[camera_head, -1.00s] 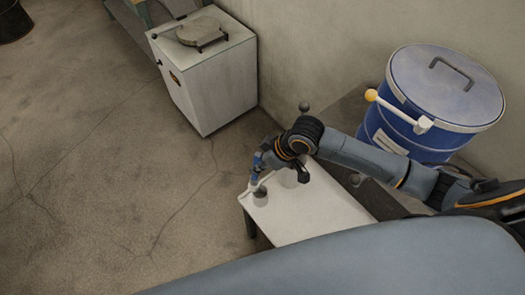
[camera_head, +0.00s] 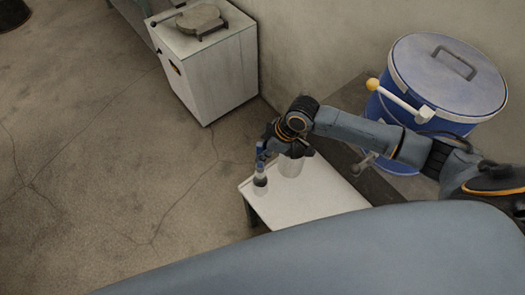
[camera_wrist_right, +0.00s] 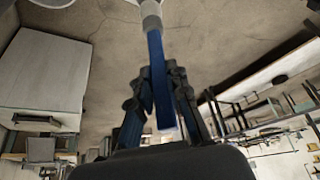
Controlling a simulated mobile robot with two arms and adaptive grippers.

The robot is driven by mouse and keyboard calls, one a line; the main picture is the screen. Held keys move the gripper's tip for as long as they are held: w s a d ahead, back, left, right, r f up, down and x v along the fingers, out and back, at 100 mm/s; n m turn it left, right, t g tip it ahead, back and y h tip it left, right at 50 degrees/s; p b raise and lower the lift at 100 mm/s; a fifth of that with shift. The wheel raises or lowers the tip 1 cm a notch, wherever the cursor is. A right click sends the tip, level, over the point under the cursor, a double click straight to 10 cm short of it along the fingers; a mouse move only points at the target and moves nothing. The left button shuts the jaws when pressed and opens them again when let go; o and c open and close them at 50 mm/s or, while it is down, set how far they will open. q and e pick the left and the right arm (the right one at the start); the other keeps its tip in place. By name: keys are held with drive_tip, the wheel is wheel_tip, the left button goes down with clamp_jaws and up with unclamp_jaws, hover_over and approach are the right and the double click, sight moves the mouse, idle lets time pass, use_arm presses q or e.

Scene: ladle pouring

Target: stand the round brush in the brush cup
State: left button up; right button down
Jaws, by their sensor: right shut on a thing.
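The round brush (camera_head: 260,168) has a blue handle and a grey ferrule. My right gripper (camera_head: 262,150) is shut on its handle, and the brush points down nearly upright. In the right wrist view the blue handle (camera_wrist_right: 158,80) runs between the fingers of my right gripper (camera_wrist_right: 158,84). The brush's lower end is at a small greyish cup (camera_head: 261,190) near the table's left corner. I cannot tell whether the bristles are inside its rim or just above it. A taller whitish cup (camera_head: 291,166) stands just to the right. My left gripper is not in view.
The small white table (camera_head: 310,200) is otherwise bare towards the front. A white cabinet (camera_head: 215,75) stands at the back left. Open floor lies left.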

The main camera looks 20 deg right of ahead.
sight(263, 168)
drive_tip(key=shift+f+b, duration=1.65)
drive_tip(key=shift+f, duration=0.15)
drive_tip(key=shift+f+b, duration=1.85)
drive_tip(key=shift+f, duration=1.5)
drive_tip(key=c, duration=1.2)
unclamp_jaws()
drive_tip(key=shift+r, duration=0.1)
drive_tip(key=v, duration=1.1)
drive_tip(key=shift+d+r, duration=0.15)
drive_tip(key=shift+r, duration=0.2)
drive_tip(key=shift+s, duration=0.1)
